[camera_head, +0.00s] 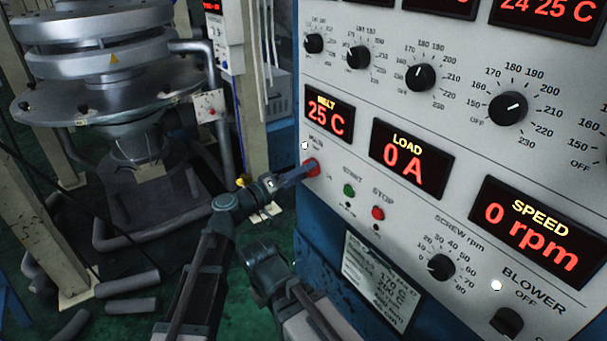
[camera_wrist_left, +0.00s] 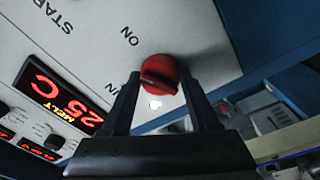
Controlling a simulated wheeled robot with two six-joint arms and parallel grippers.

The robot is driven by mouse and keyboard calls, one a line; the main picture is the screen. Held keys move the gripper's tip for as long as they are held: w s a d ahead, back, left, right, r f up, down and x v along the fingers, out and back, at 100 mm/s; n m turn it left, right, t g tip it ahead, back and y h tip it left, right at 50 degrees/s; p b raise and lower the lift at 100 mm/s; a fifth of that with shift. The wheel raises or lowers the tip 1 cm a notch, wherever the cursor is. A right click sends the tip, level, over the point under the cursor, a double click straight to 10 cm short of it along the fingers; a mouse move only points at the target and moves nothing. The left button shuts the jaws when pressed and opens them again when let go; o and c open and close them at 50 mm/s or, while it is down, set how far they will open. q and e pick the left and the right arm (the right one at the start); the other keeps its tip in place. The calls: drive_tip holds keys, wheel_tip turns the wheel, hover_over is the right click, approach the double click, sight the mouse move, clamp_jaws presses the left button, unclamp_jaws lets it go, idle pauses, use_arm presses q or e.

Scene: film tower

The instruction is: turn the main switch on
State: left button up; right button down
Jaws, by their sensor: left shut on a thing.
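The main switch is a red knob (camera_head: 312,168) at the lower left of the white control panel (camera_head: 345,72), under the MELT display. My left gripper (camera_head: 301,173) reaches it from the left in the head view, with its fingertips at the knob. In the left wrist view the red knob (camera_wrist_left: 162,70) lies between the two dark fingers of my left gripper (camera_wrist_left: 160,84), which is shut on it. An ON label (camera_wrist_left: 130,36) is printed beside the knob. I cannot tell which way the knob points. My right gripper is not in view.
Green START (camera_head: 348,190) and red STOP (camera_head: 378,213) buttons sit just right of the switch. A small white lamp (camera_head: 305,145) is above it. MELT, LOAD (camera_head: 407,160) and SPEED displays are lit. A large metal machine (camera_head: 105,85) stands at left.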

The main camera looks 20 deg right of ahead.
use_arm(q)
drive_tip(key=m, duration=0.5)
drive_tip(key=shift+f+g, duration=0.1)
drive_tip(key=shift+g, duration=0.2)
drive_tip(key=shift+m, duration=0.4)
drive_tip(key=o, duration=1.4)
drive_tip(key=shift+w, duration=0.1)
drive_tip(key=b+v, duration=0.1)
drive_tip(key=v, duration=1.3)
drive_tip(key=shift+f, duration=0.15)
